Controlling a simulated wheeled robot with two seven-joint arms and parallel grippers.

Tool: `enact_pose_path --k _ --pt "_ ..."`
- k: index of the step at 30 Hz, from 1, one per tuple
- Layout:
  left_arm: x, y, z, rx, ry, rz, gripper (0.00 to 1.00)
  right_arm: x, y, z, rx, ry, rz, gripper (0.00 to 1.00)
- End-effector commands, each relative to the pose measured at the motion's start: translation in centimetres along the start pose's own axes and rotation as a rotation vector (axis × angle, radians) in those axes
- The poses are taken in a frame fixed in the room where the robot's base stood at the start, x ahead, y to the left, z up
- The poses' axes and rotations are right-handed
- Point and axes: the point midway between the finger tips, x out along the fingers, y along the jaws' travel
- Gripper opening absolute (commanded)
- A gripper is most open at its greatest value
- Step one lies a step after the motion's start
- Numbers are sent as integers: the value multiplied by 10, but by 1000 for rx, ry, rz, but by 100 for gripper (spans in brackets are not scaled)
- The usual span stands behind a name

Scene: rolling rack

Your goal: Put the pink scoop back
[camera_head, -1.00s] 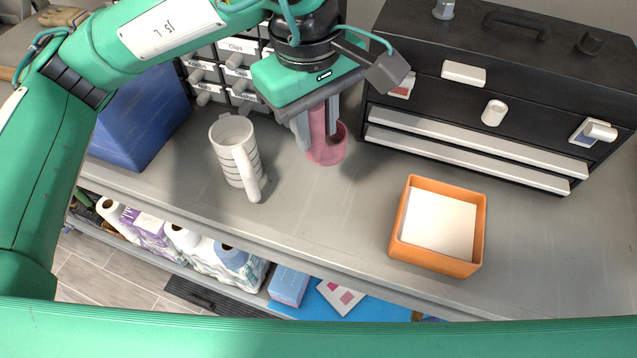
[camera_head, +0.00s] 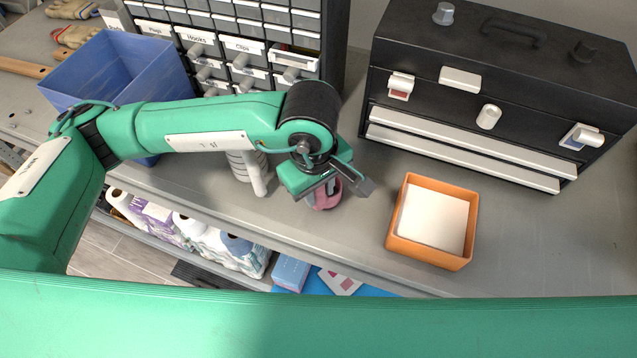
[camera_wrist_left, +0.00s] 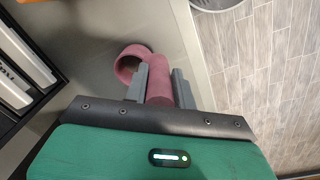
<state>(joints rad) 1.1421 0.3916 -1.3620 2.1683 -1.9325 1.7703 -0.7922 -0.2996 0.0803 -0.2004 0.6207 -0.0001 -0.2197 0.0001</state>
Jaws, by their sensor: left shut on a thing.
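The pink scoop (camera_head: 329,197) is mostly hidden under my left gripper (camera_head: 322,190) in the head view, over the shelf top. In the left wrist view the scoop (camera_wrist_left: 160,74) shows its round cup to the left and its handle between the two fingers. My left gripper (camera_wrist_left: 161,88) is shut on that handle. I cannot tell whether the scoop touches the shelf. My right gripper is not in view.
An orange tray (camera_head: 393,240) stands right of the scoop. A black toolbox (camera_head: 500,95), blue bin (camera_head: 140,65) and small-drawer cabinet (camera_head: 338,50) stand behind. The shelf's right side is clear.

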Motion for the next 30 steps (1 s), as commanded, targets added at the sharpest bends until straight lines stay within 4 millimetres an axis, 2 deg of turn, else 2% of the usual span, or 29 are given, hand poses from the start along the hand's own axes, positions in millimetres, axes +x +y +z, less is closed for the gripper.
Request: enact_pose_path --k 11,12,14,15,23,27,30 --pt "4 0 0 -1 0 1 1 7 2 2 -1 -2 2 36" --pt "2 0 0 -1 0 1 34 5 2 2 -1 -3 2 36" --pt "2 0 0 -1 0 1 46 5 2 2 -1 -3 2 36" --pt "2 0 0 -1 0 0 48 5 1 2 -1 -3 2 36" --pt "2 0 0 -1 0 0 48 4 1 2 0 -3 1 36" --pt "-3 0 0 -1 0 0 48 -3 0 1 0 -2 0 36" --pt "-12 1 -1 -1 2 6 48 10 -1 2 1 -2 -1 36"
